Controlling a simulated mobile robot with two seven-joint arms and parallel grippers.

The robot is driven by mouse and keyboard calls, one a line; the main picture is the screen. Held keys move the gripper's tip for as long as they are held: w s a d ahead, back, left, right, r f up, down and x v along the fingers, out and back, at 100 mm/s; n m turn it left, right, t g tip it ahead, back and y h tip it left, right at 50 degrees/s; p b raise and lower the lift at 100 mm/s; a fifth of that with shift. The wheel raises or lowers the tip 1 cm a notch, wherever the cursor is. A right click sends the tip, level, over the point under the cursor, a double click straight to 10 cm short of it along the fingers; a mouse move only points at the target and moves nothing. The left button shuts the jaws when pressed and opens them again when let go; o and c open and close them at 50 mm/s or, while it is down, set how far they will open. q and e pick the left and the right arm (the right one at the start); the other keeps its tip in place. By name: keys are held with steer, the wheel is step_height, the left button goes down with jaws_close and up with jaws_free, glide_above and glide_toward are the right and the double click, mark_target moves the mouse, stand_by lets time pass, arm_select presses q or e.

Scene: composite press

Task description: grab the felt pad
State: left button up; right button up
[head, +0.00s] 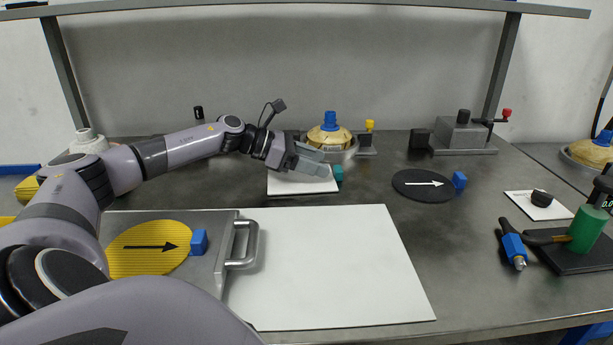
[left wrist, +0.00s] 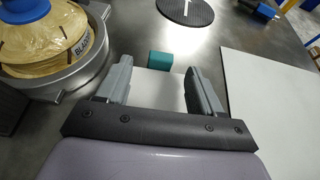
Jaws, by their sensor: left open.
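A white square pad (head: 290,187), which I take to be the felt pad, lies flat on the dark table at the middle back. A small teal block (head: 338,173) sits at its right edge. My left gripper (head: 322,163) is over the pad, its fingers pointing toward the teal block. In the left wrist view my left gripper (left wrist: 159,68) is open, with the pad (left wrist: 157,86) showing between its fingers. The teal block (left wrist: 160,60) is just ahead, between the fingertips, apart from both. The gripper hides part of the pad. My right gripper is not in view.
A yellow roll in a metal ring (head: 329,134) stands close behind the gripper. A large white board (head: 330,260) lies in front. A black disc with an arrow (head: 420,187) and blue block (head: 459,180) lies to the right. A handled plate (head: 225,250) is at front left.

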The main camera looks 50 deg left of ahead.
mark_target(337, 168)
arm_select(q)
steer(key=x, duration=0.3)
steer(key=shift+w+d+r+p, duration=0.1)
steer(key=shift+w+d+p, duration=0.15)
steer(key=shift+d+p, duration=0.15)
steer(key=shift+w+d+f, duration=0.25)
steer(key=shift+w+f, duration=0.1)
steer(key=shift+w, duration=0.15)
steer(key=shift+c, duration=0.3)
steer(key=c, duration=1.1)
steer(key=shift+o, duration=0.2)
steer(key=shift+r, duration=0.1)
